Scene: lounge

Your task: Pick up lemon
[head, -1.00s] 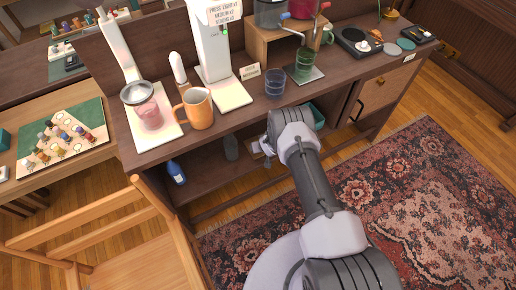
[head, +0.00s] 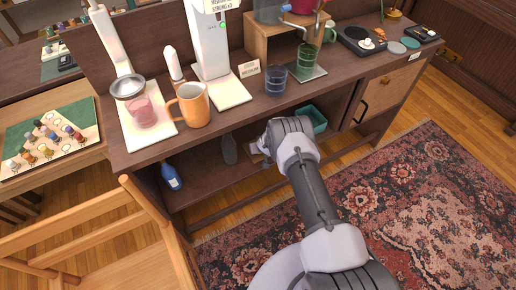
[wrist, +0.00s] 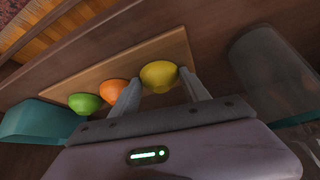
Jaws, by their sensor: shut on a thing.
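The yellow lemon (wrist: 159,75) shows in the wrist view between the two fingers of my gripper (wrist: 160,88). My gripper is shut on the lemon, with a finger against each side of it. The lemon is over or on a wooden board (wrist: 70,84); I cannot tell whether it touches the board. In the head view my arm hides the lemon, and my gripper (head: 262,150) is only partly seen at the lower shelf of the counter.
An orange fruit (wrist: 113,90) and a green lime (wrist: 84,103) lie on the board beside the lemon. A teal bin (head: 312,119) and a dark bottle (head: 229,150) stand on the shelf. A blue bottle (head: 171,177) is at left. The countertop (head: 240,115) is above.

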